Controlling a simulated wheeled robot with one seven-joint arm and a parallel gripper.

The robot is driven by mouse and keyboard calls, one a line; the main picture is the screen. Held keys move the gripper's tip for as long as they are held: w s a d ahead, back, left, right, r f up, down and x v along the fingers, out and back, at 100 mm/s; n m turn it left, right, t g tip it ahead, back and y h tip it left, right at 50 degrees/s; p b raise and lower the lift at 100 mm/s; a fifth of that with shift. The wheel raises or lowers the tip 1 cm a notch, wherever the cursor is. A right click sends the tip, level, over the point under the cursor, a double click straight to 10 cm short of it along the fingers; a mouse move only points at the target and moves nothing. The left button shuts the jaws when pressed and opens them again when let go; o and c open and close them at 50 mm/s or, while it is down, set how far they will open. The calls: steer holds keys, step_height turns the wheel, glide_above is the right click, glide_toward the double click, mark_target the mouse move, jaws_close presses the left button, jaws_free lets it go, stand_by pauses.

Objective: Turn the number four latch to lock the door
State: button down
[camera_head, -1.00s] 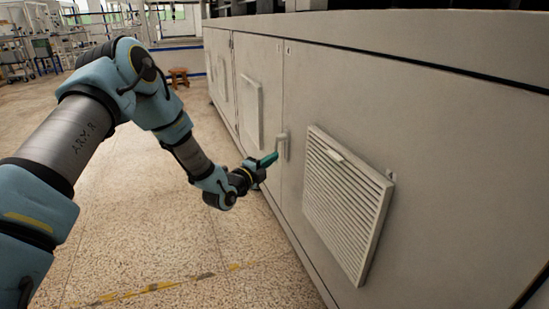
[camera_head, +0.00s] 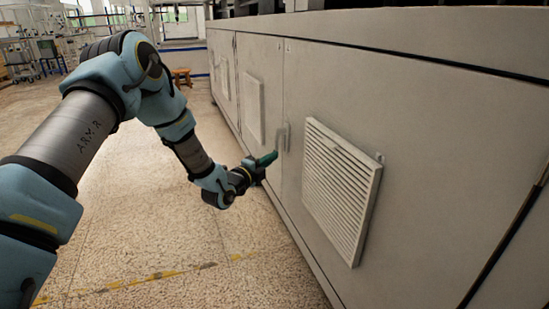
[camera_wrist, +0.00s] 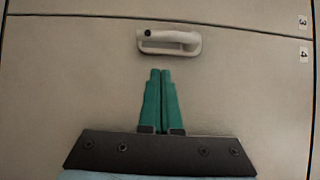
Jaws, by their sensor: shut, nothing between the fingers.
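The number four latch (camera_wrist: 168,40) is a pale handle on the grey cabinet door, beside the seam between the doors labelled 3 and 4. In the wrist view it lies lengthwise along that seam, just beyond my fingertips. In the head view the latch (camera_head: 283,137) stands upright near the door's left edge. My gripper (camera_wrist: 160,72) has green fingers, shut together and empty. In the head view my gripper (camera_head: 274,157) points at the door near the latch's lower part. A small gap shows between fingertips and latch in the wrist view; contact cannot be told in the head view.
A louvred vent (camera_head: 340,190) projects from the door to the right of the latch. The "4" label (camera_wrist: 303,54) is at the wrist view's right edge. Open speckled floor (camera_head: 150,230) lies left of the cabinet. A small stool (camera_head: 181,76) stands far back.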

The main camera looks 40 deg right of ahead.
steer(key=p+v, duration=0.1)
steer(key=v, duration=0.8)
steer(key=w+a+r+n+t+y, duration=0.2)
steer(key=w+a+n+y, duration=0.45)
steer(key=a, duration=0.55)
steer(key=w+a+r+n+t+y, duration=0.1)
steer(key=w+a+r+n+y, duration=0.1)
steer(key=w+a+n+y, duration=0.75)
steer(key=s+a+r+n+g, duration=0.1)
steer(key=s+a+n, duration=0.3)
steer(key=a, duration=0.5)
steer(key=s+a+r+n+g, duration=0.1)
steer(key=s+a+n, duration=0.3)
steer(key=a, duration=0.5)
steer(key=s+a+r+n+g+y, duration=0.2)
steer(key=s+a+r+n+g, duration=0.1)
steer(key=s+a+n, duration=0.7)
step_height(320, 180, up, 34)
steer(key=s+m+p, duration=0.1)
steer(key=p, duration=3.3)
steer(key=shift+s+m, duration=0.3)
steer(key=shift+s, duration=0.1)
